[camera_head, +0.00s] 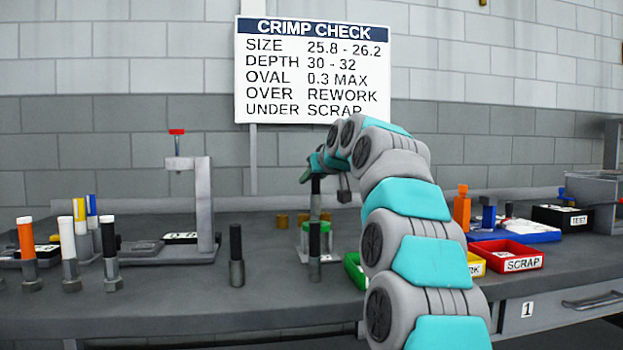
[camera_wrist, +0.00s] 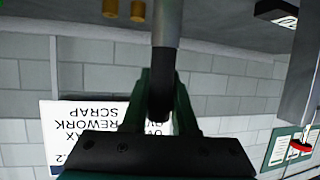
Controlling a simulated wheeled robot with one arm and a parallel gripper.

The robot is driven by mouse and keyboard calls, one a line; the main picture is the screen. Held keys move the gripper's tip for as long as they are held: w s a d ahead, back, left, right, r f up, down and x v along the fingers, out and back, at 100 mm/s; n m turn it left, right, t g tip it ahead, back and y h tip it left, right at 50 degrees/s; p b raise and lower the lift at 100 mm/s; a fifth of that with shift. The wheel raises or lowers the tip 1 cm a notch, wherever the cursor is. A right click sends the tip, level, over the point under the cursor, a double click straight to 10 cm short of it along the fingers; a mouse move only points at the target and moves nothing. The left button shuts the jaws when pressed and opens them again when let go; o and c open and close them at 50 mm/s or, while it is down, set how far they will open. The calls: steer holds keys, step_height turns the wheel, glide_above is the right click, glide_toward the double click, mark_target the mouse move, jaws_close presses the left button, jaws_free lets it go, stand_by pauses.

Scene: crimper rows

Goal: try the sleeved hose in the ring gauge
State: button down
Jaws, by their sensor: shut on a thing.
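My gripper (camera_head: 316,174) is over the middle of the bench, shut on an upright dark hose (camera_head: 316,186). In the wrist view my gripper's fingers (camera_wrist: 160,105) close on the black end of that hose (camera_wrist: 163,80). Its grey metal sleeve (camera_wrist: 167,22) points away from the gripper and runs out of the frame. In the head view the hose's lower end is hard to separate from a black hose with a grey sleeve (camera_head: 315,268) directly below it. I cannot tell which item is the ring gauge.
Sleeved hoses with orange (camera_head: 27,238), white (camera_head: 68,240) and black (camera_head: 236,245) tops stand left. A grey stand with a red knob (camera_head: 177,132) is behind. Brass cylinders (camera_head: 281,221) and green items (camera_head: 326,232) are near the hose. A red SCRAP bin (camera_head: 510,250) is right.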

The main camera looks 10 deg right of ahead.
mark_target(312, 202)
steer(key=shift+s+f+b, duration=0.1)
steer(key=shift+f+b, duration=1.95)
steer(key=shift+f, duration=1)
stand_by(2.3)
steer(key=shift+r, duration=0.15)
stand_by(0.7)
step_height(312, 202, up, 9)
steer(key=p, duration=0.7)
stand_by(1.4)
